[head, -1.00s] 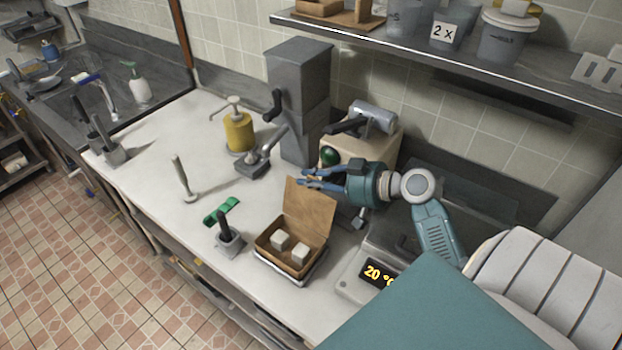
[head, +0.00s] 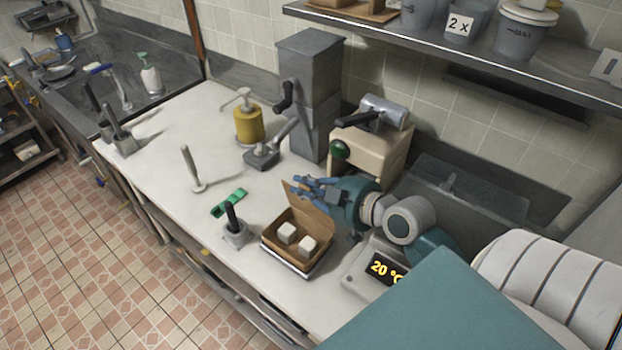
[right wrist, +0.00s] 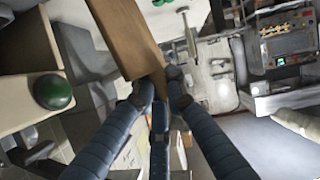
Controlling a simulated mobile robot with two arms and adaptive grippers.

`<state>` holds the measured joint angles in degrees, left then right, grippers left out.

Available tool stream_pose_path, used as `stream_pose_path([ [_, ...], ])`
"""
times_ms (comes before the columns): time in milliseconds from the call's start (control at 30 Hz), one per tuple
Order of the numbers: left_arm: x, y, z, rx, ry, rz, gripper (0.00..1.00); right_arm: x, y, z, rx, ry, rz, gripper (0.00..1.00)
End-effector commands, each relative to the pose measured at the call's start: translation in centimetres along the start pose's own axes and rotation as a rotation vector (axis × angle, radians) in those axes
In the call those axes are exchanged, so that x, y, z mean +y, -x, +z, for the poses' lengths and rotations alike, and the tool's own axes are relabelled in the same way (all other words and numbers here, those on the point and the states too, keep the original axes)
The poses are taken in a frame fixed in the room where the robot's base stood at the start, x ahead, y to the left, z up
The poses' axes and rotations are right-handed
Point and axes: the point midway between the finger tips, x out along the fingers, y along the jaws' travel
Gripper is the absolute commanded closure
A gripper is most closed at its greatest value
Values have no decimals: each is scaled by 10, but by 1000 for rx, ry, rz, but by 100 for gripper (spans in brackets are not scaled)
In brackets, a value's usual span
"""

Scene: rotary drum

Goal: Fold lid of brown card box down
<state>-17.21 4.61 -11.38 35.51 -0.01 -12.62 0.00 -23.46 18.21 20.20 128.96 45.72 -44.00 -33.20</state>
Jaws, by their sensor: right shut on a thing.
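My right gripper (head: 304,184) is at the lid's upper edge, shut on the lid. In the right wrist view the brown lid (right wrist: 125,38) reaches down to the blue fingertips (right wrist: 160,85). My left gripper is not in view.
A scale-like device with a lit display (head: 384,268) is right of the box. A beige machine (head: 372,150) stands behind my right gripper.

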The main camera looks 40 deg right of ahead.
Motion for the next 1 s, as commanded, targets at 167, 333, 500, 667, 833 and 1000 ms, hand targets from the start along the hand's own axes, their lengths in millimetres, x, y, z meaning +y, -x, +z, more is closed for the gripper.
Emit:
stream_pose_path([
  [167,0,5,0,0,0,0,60,-12,0,-1,-1,28,11,100],
  [333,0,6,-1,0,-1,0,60,-20,0,0,-2,22,7,100],
  [500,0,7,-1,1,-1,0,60,-24,-1,2,-3,16,3,100],
  [667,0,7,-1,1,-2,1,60,-25,-1,3,-5,14,1,100],
  [833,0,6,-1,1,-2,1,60,-26,-1,4,-7,12,-1,100],
  [1000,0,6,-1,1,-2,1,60,-24,-1,3,-6,17,3,67],
])
